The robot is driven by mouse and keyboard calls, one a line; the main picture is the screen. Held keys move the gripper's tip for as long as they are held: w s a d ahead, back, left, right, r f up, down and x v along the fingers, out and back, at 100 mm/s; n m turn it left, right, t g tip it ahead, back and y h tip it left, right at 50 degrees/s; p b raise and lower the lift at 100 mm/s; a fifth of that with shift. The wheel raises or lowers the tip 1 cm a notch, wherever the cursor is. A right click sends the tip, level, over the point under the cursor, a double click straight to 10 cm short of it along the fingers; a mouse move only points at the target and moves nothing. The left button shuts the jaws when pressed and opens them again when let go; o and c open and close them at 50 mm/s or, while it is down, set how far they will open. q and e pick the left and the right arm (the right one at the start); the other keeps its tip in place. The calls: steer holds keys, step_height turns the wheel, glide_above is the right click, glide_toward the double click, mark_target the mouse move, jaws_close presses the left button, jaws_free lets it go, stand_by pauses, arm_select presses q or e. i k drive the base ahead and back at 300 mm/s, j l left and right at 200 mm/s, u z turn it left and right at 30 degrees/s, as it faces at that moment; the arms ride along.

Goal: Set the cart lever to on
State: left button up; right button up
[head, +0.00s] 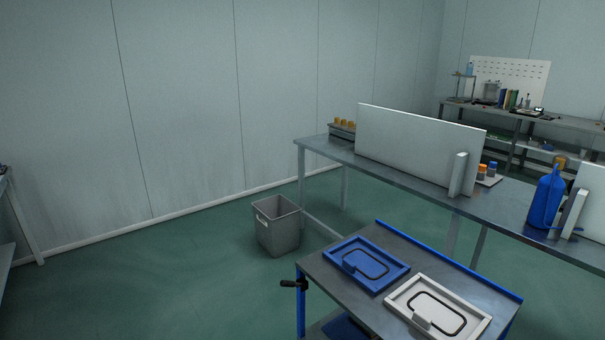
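A cart (334,277) with a dark grey top and blue frame stands at the lower right of the head view. A small black lever (291,284) sticks out to the left from the cart's near left corner, by the blue post. It looks roughly level; I cannot read any on or off marking. Neither of my grippers is in view.
On the cart lie a blue tray (338,251) and a white tray (477,327). A grey bin (278,228) stands behind the cart. A long workbench (330,153) with a white panel (415,142) is beyond. The green floor (170,270) left of the cart is clear.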

mark_target(285, 284)
steer(key=i+j+z, duration=0.1)
steer(key=z, duration=0.65)
steer(key=i+j+z, duration=0.2)
steer(key=j+z, duration=0.15)
steer(key=j, duration=0.35)
steer(key=i+j+z, duration=0.1)
steer(key=j+z, duration=0.25)
steer(key=j, duration=0.3)
steer(key=j+z, duration=0.35)
steer(key=j, duration=0.4)
steer(key=j+z, duration=0.15)
steer(key=j, duration=0.65)
steer(key=k+j+z, duration=0.15)
steer(key=j, duration=0.65)
steer(key=j+z, duration=0.2)
steer(key=j, duration=0.1)
